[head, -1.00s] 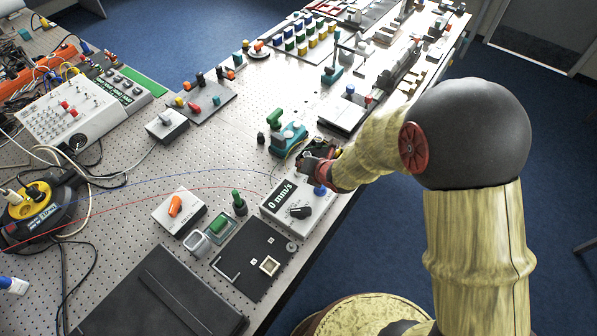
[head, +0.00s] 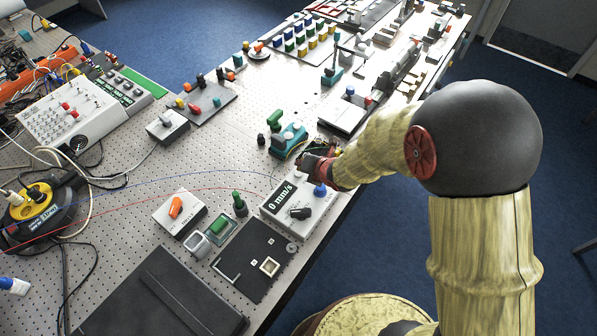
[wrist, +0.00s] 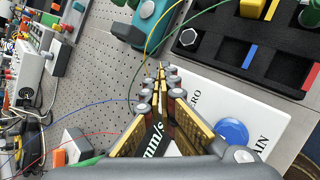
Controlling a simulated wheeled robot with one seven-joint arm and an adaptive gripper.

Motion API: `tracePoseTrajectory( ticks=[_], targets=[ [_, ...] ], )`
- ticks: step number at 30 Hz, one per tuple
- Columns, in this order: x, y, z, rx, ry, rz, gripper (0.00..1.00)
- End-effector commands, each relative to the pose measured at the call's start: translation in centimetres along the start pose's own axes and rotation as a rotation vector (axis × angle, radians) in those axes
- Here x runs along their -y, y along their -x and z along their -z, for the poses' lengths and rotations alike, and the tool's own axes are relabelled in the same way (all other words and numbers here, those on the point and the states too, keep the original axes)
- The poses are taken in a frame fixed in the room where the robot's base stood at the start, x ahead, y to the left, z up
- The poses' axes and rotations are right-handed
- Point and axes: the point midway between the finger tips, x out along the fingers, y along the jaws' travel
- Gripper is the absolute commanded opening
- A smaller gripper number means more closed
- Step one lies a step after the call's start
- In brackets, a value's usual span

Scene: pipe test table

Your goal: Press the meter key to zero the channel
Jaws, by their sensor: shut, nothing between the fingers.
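The meter (head: 285,218) is a white box near the table's front right edge. Its display reads "0 mm/s", and it carries a black knob (head: 301,213) and a round blue key (head: 320,190). In the wrist view the blue key (wrist: 231,132) shows right of my fingers, between lettering ending in "RO" and "AIN". My gripper (wrist: 161,72) is shut and empty. In the head view my gripper (head: 308,163) is over the far end of the meter. The fingers cover part of the display in the wrist view. I cannot tell whether they touch the meter.
A teal device (head: 288,139) with yellow and green wires stands just beyond the meter. A white box with an orange knob (head: 176,207) and a green button unit (head: 220,226) are to its left. A black plate (head: 250,262) lies in front.

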Motion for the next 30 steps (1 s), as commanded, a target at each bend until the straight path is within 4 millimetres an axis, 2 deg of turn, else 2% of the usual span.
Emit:
tracePoseTrajectory(
  ticks=[10, 24, 30],
  targets=[
    [-0.2, 0.3, -0.2, 0.0, 0.0, -0.001, 0.0],
    [-2.3, 3.2, -2.4, 0.001, 0.0, -0.001, 0.0],
    [-2.5, 3.5, -2.6, 0.0, -0.001, 0.0, 0.0]
  ],
)
